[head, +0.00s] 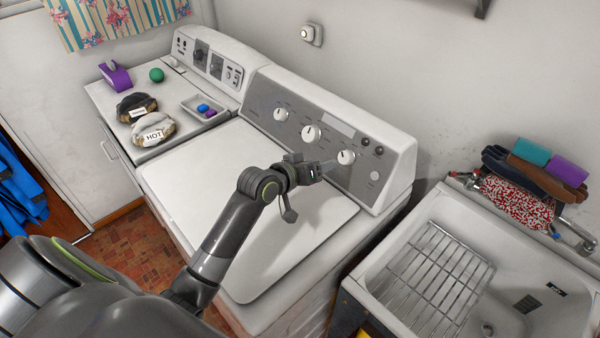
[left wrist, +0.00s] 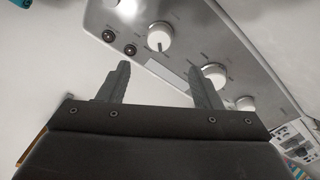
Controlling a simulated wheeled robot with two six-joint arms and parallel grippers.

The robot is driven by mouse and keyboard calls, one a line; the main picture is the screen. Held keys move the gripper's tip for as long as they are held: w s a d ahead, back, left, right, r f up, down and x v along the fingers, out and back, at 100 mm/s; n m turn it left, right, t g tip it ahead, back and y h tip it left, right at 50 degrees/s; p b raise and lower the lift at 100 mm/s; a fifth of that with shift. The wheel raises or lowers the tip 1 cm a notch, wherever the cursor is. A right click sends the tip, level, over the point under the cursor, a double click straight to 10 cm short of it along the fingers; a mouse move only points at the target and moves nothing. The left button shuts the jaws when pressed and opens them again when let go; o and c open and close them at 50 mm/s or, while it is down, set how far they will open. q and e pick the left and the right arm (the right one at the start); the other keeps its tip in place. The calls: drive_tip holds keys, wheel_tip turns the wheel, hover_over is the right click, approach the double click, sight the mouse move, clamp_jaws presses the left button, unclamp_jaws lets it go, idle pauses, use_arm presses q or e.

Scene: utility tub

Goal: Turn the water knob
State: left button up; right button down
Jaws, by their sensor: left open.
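The grey control panel of the white machine carries three white knobs: a left knob (head: 281,114), a middle knob (head: 311,134) and a right knob (head: 346,157). Their labels are too small to read, so I cannot tell which is the water knob. My left gripper (head: 322,168) is just left of the right knob, in front of the panel. In the left wrist view its two fingers (left wrist: 160,82) are apart with nothing between them. There the right knob (left wrist: 158,40) shows beyond the fingertips, apart from them. My right gripper is not in view.
The machine's flat white lid (head: 240,205) lies under my left arm. A second white machine on the left holds bundles, a green ball (head: 157,75) and a small tray (head: 205,107). A utility tub with a wire rack (head: 435,270) stands at the right.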

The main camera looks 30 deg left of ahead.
use_arm(q)
drive_tip(key=v, duration=0.6)
drive_tip(key=shift+s+b, duration=0.2)
drive_tip(key=shift+b, duration=0.2)
drive_tip(key=shift+a, duration=0.1)
